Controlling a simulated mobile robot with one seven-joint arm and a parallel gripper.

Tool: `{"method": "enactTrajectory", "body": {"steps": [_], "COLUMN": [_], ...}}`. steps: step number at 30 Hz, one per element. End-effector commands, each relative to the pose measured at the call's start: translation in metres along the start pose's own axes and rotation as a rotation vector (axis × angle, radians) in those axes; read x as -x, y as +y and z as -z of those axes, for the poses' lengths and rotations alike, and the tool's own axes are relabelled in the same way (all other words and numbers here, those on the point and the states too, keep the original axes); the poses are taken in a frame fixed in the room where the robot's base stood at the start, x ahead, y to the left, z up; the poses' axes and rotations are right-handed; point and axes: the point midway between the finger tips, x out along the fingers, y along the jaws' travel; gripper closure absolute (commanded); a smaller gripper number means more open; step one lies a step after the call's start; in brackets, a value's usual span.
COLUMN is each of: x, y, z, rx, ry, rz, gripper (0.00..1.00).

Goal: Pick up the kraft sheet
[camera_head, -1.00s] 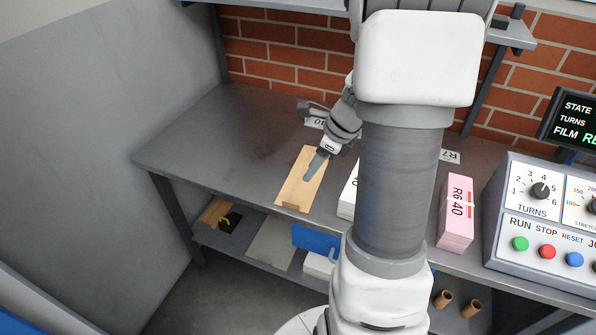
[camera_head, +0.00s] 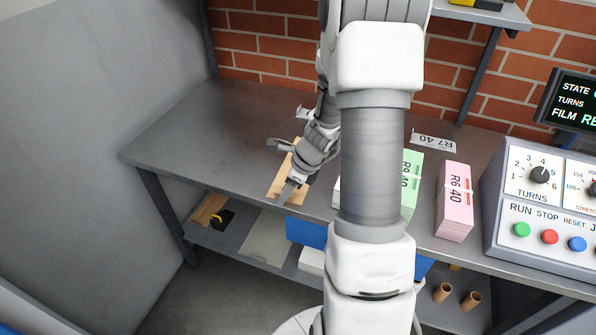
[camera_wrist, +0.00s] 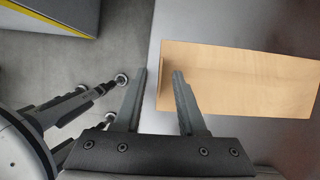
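The kraft sheet (camera_head: 276,185) is a flat tan rectangle lying on the grey table near its front edge, partly hidden behind my gripper in the head view. My gripper (camera_head: 285,195) points down at the sheet's front end. In the wrist view the sheet (camera_wrist: 245,80) lies right of the fingers. The right fingertip overlaps the sheet's short front end and the left fingertip is past the table's edge. I cannot tell whether the right finger touches the sheet.
A green-labelled stack (camera_head: 412,180) and a pink stack (camera_head: 456,205) stand to the right, beside a control panel (camera_head: 540,210). A lower shelf (camera_head: 232,240) holds several items under the table. The table's left part (camera_head: 190,140) is clear.

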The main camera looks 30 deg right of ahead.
Motion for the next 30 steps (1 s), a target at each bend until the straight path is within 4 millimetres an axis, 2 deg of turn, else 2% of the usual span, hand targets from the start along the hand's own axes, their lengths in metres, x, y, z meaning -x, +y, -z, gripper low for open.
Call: {"method": "enactTrajectory", "body": {"steps": [7,12,14,30], "x": [-0.0013,-0.0012,-0.0012,-0.0011], "y": [-0.0004,-0.0004,-0.0003,-0.0003], "z": [-0.0004,-0.0004,-0.0004,-0.0003], "rx": [0.001,0.001,0.001,0.001], "ry": [0.0,0.0,0.0,0.0], "rz": [0.001,0.001,0.001,0.001], "gripper": [0.6,0.91,1.0,1.0]}}
